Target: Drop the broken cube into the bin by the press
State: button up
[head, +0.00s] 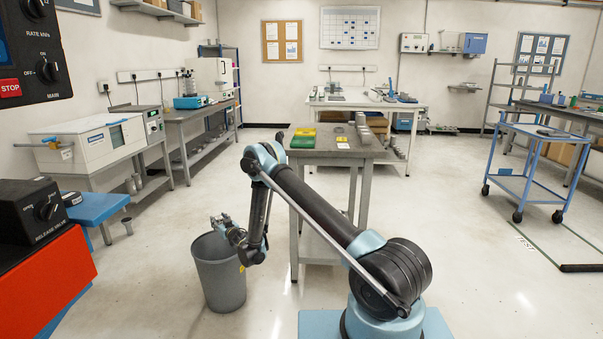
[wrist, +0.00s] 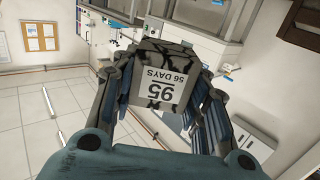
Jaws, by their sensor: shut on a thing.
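The broken cube (wrist: 158,75) is grey with dark cracks and a white label reading 95, 56 DAYS, upside down in the wrist view. My gripper (wrist: 160,95) is shut on it, with a finger on each side. In the head view my gripper (head: 224,226) hangs over the rim of the grey bin (head: 222,286), on its far side. The cube cannot be made out clearly there. The bin stands upright on the floor; its inside is mostly hidden. The press (head: 40,275), red and black with a release valve knob, stands at the left front.
A blue trolley (head: 530,160) is at the right. The floor between is clear.

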jog(key=shift+f, duration=1.65)
jog(key=o, duration=1.3)
jog(key=shift+o, duration=0.2)
jog(key=shift+r, duration=0.1)
notch_tip(320, 180, up, 10)
jog(key=shift+w+d+f, duration=0.15)
